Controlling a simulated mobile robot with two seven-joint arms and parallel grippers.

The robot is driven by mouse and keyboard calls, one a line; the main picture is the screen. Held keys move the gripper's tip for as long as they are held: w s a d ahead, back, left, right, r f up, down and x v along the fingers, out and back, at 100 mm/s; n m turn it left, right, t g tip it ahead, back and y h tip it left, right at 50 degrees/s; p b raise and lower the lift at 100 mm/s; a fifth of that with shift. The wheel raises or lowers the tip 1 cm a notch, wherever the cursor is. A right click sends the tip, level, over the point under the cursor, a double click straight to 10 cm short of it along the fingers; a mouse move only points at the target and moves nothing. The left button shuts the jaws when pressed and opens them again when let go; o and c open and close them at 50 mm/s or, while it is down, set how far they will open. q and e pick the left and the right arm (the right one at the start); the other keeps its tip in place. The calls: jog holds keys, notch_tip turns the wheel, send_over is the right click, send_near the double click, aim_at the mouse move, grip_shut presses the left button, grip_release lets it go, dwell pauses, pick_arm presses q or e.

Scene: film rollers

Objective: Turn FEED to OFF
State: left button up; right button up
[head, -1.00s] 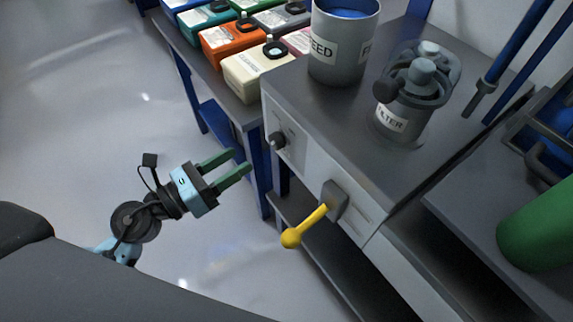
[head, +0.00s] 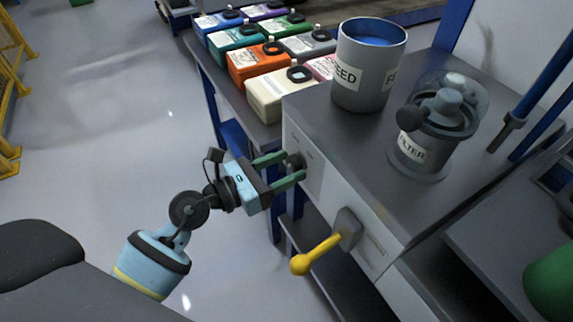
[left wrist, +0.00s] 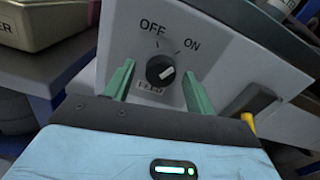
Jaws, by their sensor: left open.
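The FEED knob (left wrist: 160,70) is a black dial with a white mark on a light panel, under the printed words OFF and ON. Its white mark points up and right, toward the ON side. The FEED label (left wrist: 150,88) is just below it, partly hidden. My left gripper (left wrist: 158,82) is open, with one green finger on each side of the knob, apart from it as far as I can see. In the head view my left gripper (head: 279,169) reaches the knob (head: 296,160) at the panel's left part. My right gripper is not in view.
A yellow-handled lever (head: 319,254) sticks out from the same panel, to the right of the knob. A FEED container (head: 345,77) and a FILTER unit (head: 412,147) stand on top. Several colored jugs (head: 254,62) stand on the bench behind. Open floor lies left.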

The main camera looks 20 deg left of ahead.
pick_arm(q)
jog(key=shift+w+d, duration=0.3)
jog(key=shift+w, duration=0.05)
jog(key=shift+c, duration=0.2)
